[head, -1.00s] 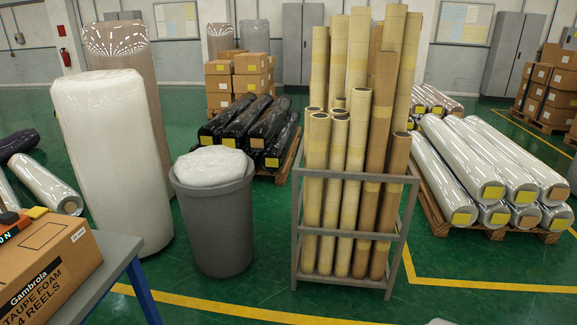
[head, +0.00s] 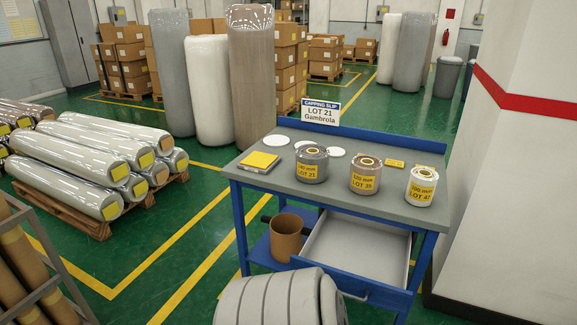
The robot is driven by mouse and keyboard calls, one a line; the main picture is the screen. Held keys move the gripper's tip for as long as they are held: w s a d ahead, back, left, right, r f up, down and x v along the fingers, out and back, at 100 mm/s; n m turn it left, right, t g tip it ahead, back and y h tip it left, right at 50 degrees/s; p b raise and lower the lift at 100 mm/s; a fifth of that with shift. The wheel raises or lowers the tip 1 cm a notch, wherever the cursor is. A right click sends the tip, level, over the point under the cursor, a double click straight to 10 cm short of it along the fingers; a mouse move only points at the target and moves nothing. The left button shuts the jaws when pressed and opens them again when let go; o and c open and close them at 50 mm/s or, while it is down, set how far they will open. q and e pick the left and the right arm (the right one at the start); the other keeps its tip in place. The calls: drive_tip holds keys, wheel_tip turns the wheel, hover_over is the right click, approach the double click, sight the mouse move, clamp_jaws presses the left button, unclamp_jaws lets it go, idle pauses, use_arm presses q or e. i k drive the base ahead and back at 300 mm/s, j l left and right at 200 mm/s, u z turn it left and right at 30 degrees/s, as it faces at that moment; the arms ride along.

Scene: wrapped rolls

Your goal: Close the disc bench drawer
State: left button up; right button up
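The disc bench (head: 345,200) has a grey top and blue frame and stands right of centre in the head view. Its drawer (head: 358,252) is pulled out toward me under the right part of the top. The pale grey inside looks empty where it shows. The blue drawer front (head: 378,291) has a handle, and its left part is near a grey object. Neither of my grippers is in view.
A grey ribbed object (head: 280,302) stands low in front of the bench. Labelled rolls (head: 364,176), white discs, a yellow pad and a sign (head: 321,112) are on top. A brown tube (head: 287,238) stands on the lower shelf. A white pillar (head: 515,170) is at right.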

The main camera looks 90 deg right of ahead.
sight(367, 260)
drive_tip(key=z, duration=3.25)
